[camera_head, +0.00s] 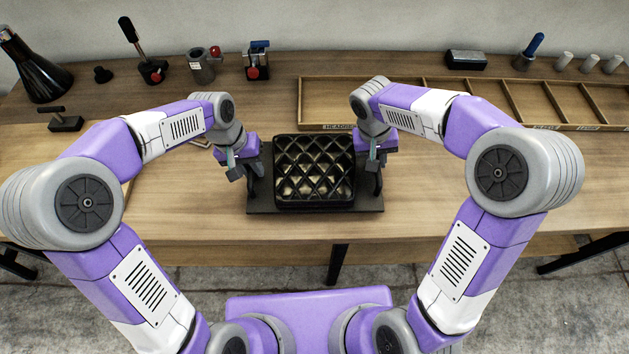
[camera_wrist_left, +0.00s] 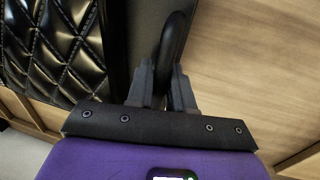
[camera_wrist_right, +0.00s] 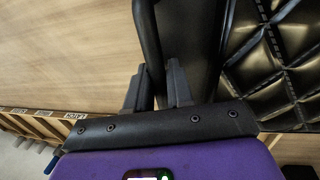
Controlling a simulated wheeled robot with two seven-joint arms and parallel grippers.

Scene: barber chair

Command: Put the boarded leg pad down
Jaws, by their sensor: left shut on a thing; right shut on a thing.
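The boarded leg pad is a black, diamond-quilted cushion (camera_head: 314,170) on a flat dark board (camera_head: 300,213), at the middle of the bench. It lies level over the wooden top; I cannot tell whether the board touches it. My left gripper (camera_head: 254,178) is shut on the dark curved handle (camera_wrist_left: 173,50) at the board's left side. My right gripper (camera_head: 376,178) is shut on the handle (camera_wrist_right: 148,40) at the right side. The quilting shows beside the fingers in both wrist views. In the head view the fingertips are partly hidden by the wrists.
A wooden compartment tray (camera_head: 440,127) runs along the back right of the bench (camera_head: 200,222). A black cone-shaped item (camera_head: 40,75), a lever tool (camera_head: 150,68) and small clamps (camera_head: 257,62) stand at the back left. Bare wood lies either side of the board.

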